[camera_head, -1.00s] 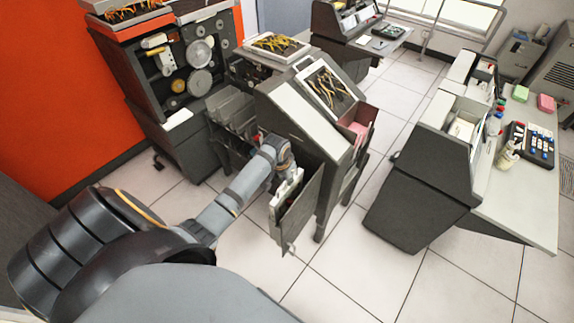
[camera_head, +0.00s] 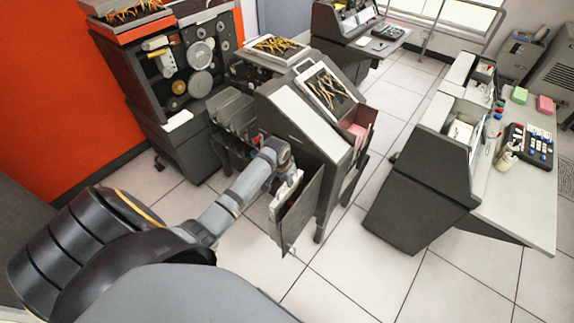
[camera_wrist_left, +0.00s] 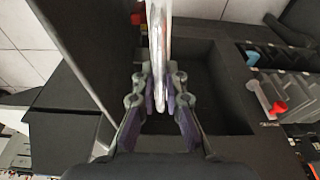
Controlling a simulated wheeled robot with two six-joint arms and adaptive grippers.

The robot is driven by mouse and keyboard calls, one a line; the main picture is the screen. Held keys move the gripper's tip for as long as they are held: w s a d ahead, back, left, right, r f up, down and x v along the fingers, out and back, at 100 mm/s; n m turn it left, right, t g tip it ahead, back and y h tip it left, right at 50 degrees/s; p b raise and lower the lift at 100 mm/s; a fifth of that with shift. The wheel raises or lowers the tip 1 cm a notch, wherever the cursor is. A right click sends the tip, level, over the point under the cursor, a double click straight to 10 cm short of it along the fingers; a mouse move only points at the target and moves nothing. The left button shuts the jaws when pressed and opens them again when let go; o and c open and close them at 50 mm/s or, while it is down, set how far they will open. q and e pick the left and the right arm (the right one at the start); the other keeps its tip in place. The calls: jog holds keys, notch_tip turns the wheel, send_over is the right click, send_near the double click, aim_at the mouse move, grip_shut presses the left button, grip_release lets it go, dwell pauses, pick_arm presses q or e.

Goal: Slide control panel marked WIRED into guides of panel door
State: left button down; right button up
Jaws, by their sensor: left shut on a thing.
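My left gripper (camera_wrist_left: 157,92) is shut on the control panel (camera_wrist_left: 160,30), seen edge-on as a thin pale slab between the fingers in the left wrist view. In the head view the panel (camera_head: 287,190) shows as a white and grey piece below my left wrist (camera_head: 277,152), close beside the panel door. The dark panel door (camera_head: 303,205) hangs open on the machine; its edge also shows left of the panel in the wrist view (camera_wrist_left: 72,45). Whether the panel touches the door guides cannot be told. The WIRED marking is not readable. My right gripper is out of view.
The grey card machine (camera_head: 300,115) stands right behind the door. In the wrist view a dark open recess (camera_wrist_left: 215,90) lies below the gripper. A desk console (camera_head: 425,185) stands to the right, with free tiled floor (camera_head: 345,265) between.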

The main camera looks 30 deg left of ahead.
pick_arm(q)
jog(key=shift+b+x, duration=0.7)
jog(key=shift+x, duration=0.45)
jog(key=c, duration=1.4)
grip_release()
jog(key=shift+s, duration=0.3)
jog(key=shift+o, duration=0.3)
jog(key=shift+s+f, duration=0.15)
jog(key=shift+f, duration=0.1)
jog(key=shift+r, duration=0.1)
jog(key=v, duration=1.2)
jog(key=shift+r, duration=0.1)
